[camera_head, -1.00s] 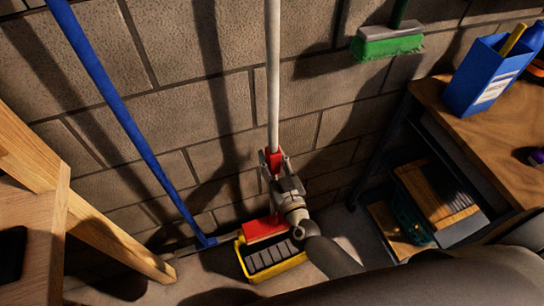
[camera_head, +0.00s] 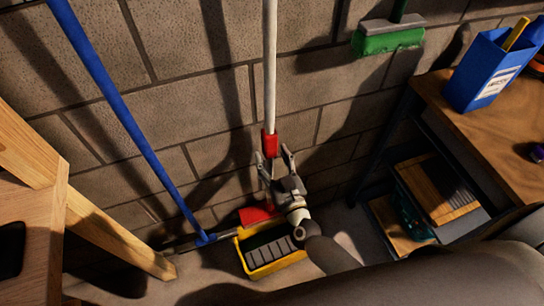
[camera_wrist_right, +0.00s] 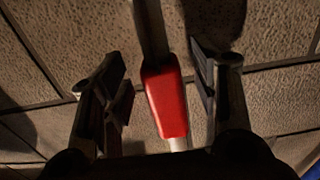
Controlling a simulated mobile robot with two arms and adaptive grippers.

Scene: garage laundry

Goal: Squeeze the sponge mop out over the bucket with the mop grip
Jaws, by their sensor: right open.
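The sponge mop has a white pole (camera_head: 270,70), a red mop grip (camera_head: 270,143) and a red head (camera_head: 257,213). It stands close to the block wall, and its head shows at the far edge of the yellow bucket (camera_head: 262,270). I cannot tell whether the head touches the bucket. My right gripper (camera_head: 272,158) is open around the lower part of the grip. In the right wrist view the red grip (camera_wrist_right: 166,102) lies between my open fingers (camera_wrist_right: 163,80), with a gap on each side. My left gripper is not in view.
A blue pole (camera_head: 130,125) leans left of the mop. A wooden frame (camera_head: 110,240) stands at the left. A green brush (camera_head: 388,42) hangs on the wall. A wooden workbench (camera_head: 490,140) with a blue container (camera_head: 485,75) stands at the right, boxes (camera_head: 440,190) below it.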

